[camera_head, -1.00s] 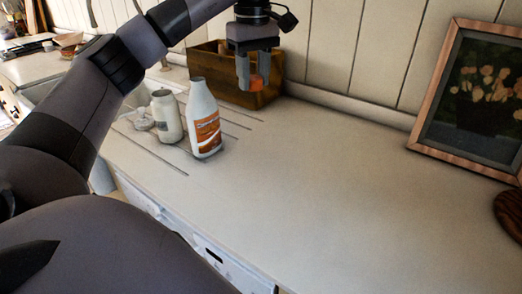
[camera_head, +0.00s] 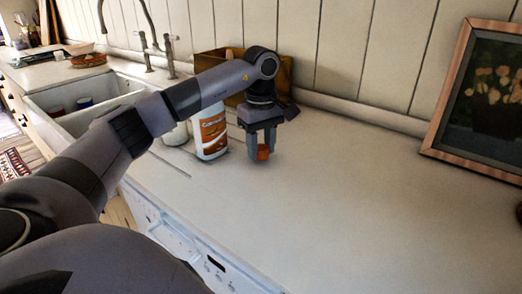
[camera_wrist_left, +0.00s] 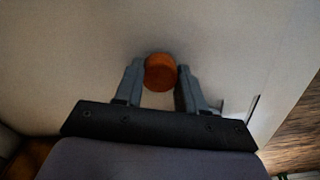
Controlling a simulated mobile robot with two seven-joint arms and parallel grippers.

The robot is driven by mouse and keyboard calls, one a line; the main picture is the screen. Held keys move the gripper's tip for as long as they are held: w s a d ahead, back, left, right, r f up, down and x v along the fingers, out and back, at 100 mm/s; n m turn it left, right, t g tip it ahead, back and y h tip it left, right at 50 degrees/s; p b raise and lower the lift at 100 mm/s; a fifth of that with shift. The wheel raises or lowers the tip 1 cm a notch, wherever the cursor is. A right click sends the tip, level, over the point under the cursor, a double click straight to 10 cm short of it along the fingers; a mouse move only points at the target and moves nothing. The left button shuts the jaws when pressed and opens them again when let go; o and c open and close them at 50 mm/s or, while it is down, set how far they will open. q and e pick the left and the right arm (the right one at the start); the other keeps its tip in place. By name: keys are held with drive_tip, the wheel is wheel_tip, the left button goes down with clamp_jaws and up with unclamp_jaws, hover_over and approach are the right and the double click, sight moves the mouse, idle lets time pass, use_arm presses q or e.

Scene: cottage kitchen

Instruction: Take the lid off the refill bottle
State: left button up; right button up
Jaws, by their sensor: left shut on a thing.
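The refill bottle (camera_head: 211,133) is white with an orange label and stands upright on the counter. My forearm hides its top in the head view. My left gripper (camera_head: 262,153) is to the right of the bottle, pointing down close to the counter. It is shut on the orange lid (camera_head: 263,152), which is apart from the bottle. In the left wrist view the round orange lid (camera_wrist_left: 160,72) sits between the two fingertips, over the pale counter. I cannot tell whether the lid touches the counter. My right gripper is out of view.
A wooden box (camera_head: 284,75) stands behind my gripper against the wall. A white container (camera_head: 175,134) is left of the bottle, mostly hidden by my arm. A framed picture (camera_head: 437,145) leans at the right. The counter between is clear.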

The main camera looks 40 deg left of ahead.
sight(261, 147)
use_arm(q)
drive_tip(key=shift+f, duration=0.65)
drive_tip(key=shift+f, duration=0.1)
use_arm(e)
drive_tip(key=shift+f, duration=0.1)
use_arm(q)
drive_tip(key=o, duration=1.2)
drive_tip(key=shift+c, duration=0.2)
wheel_tip(261, 147, up, 12)
drive_tip(key=p, duration=0.2)
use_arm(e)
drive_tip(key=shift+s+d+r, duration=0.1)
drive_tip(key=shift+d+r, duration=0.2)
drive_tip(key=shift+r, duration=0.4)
